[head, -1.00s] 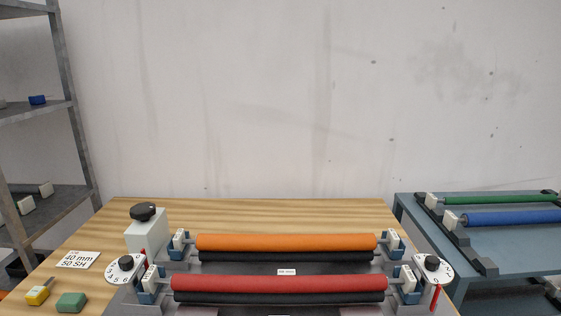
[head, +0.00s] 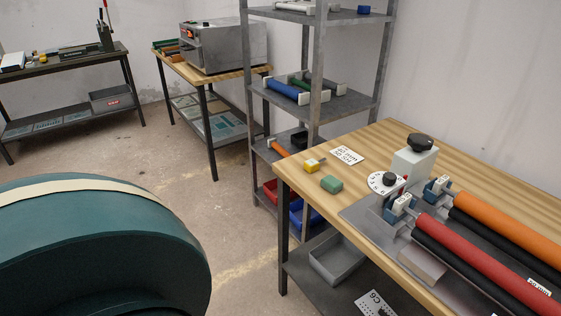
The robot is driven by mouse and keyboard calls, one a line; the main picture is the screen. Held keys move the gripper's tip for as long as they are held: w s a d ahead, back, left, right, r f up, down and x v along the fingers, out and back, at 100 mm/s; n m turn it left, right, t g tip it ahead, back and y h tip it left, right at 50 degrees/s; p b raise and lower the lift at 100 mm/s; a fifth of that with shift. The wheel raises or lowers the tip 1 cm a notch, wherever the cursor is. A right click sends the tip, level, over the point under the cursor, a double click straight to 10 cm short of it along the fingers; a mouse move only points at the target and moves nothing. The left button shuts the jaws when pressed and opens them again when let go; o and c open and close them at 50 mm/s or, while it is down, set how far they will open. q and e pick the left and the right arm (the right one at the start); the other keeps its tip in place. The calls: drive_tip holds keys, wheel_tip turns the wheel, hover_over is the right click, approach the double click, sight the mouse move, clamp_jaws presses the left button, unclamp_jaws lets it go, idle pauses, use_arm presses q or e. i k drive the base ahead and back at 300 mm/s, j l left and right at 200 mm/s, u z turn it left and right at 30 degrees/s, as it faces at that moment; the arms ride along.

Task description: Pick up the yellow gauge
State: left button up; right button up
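The yellow gauge (head: 312,165) is a small yellow block with a short pale tip. It lies on the wooden table (head: 378,146) near its left corner in the head view. A green block (head: 331,184) lies close beside it, to the right and nearer the front edge. Neither of my grippers shows in the head view, so I cannot see their state. A large dark teal rounded shape with a cream band fills the lower left.
A plate processor with an orange roller (head: 508,228) and a red roller (head: 470,255) takes up the table's right side. A white card (head: 347,156) lies behind the gauge. A grey shelf rack (head: 352,103) stands behind the table. Floor is open to the left.

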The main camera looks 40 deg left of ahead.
sight(311, 165)
drive_tip(key=u, duration=1.25)
